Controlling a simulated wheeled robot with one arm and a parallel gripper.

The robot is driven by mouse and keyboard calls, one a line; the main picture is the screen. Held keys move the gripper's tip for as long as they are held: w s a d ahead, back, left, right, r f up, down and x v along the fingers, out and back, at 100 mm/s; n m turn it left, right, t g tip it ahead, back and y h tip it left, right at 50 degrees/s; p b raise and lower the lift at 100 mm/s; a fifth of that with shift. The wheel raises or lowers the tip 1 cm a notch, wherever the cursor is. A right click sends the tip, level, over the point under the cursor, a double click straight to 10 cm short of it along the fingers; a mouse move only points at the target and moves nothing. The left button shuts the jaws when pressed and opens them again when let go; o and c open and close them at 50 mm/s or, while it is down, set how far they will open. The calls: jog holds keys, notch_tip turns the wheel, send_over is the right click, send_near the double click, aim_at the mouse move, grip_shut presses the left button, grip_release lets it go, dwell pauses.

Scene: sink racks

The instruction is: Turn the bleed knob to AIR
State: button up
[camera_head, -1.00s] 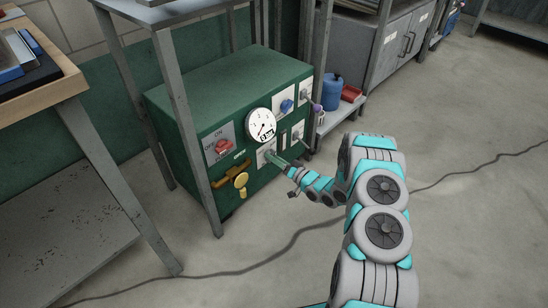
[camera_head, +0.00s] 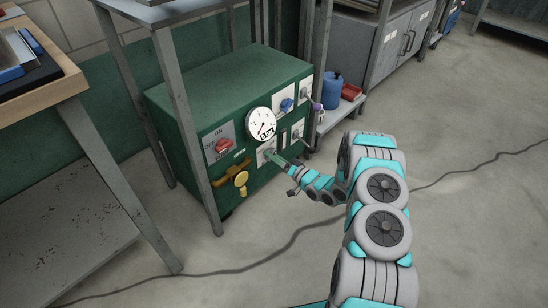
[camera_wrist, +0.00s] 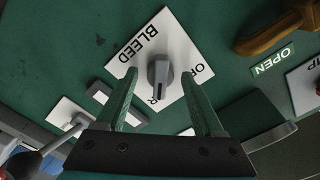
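The bleed knob (camera_wrist: 160,75) is grey and sits on a white plate (camera_wrist: 176,42) lettered BLEED in the wrist view. Its narrow bar points down in that view, with a dark mark at its lower end, close to a partly hidden label of which an R shows. A second label at the plate's right is partly covered. My gripper (camera_wrist: 160,72) is open, with one green finger on each side of the knob and visible gaps to it. In the head view my gripper (camera_head: 272,156) is at the green panel's front and hides the knob.
The green cabinet (camera_head: 225,88) also carries a round gauge (camera_head: 260,122), a red knob (camera_head: 223,145), a blue knob (camera_head: 287,105) and a yellow-brass valve handle (camera_head: 240,179). A grey frame post (camera_head: 187,130) stands at its front left. A cable crosses the open floor.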

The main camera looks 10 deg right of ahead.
jog(key=shift+o, duration=0.2)
jog(key=v, duration=0.7)
jog(key=shift+s+d, duration=0.25)
jog(key=shift+s, duration=0.05)
dwell(0.3)
